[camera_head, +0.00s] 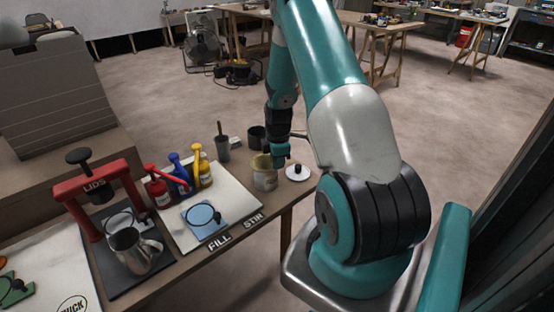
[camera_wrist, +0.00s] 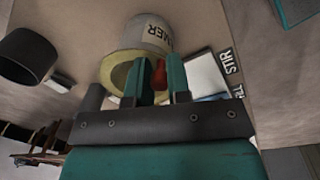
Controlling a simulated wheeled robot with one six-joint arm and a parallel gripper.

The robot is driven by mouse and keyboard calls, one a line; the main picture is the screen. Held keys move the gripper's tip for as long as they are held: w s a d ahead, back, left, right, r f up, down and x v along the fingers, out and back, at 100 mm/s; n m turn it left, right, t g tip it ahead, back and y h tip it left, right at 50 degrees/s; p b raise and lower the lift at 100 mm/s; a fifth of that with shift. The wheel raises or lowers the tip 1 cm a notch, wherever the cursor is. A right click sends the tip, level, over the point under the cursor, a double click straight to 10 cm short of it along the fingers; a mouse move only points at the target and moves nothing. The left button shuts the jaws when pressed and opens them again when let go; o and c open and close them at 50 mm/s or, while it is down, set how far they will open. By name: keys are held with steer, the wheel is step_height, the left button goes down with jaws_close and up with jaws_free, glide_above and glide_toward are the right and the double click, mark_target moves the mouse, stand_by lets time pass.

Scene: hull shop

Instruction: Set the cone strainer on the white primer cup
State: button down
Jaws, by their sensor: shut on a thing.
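The white primer cup (camera_head: 265,180) stands near the right end of the workbench. In the wrist view its lettered side (camera_wrist: 152,34) shows, with "MER" readable. The pale yellow cone strainer (camera_head: 261,161) is at the cup's mouth, and its rim also shows in the wrist view (camera_wrist: 117,74). I cannot tell whether its rim rests fully on the cup. My gripper (camera_head: 279,162) is at the right side of the strainer, shut on it. In the wrist view the fingers (camera_wrist: 161,82) overlap the strainer's edge, with a small red part showing between them.
A dark cup (camera_head: 257,137) stands behind, and a white disc with a black knob (camera_head: 298,172) lies to the right. A grey pot with a stick (camera_head: 222,148) and red, blue and yellow bottles (camera_head: 180,176) stand left. A red lid press (camera_head: 97,190) is further left.

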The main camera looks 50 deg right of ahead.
stand_by(0.4)
steer(key=c, duration=0.5)
jaws_free()
steer(key=shift+r+p, duration=2.9)
steer(key=shift+r, duration=0.6)
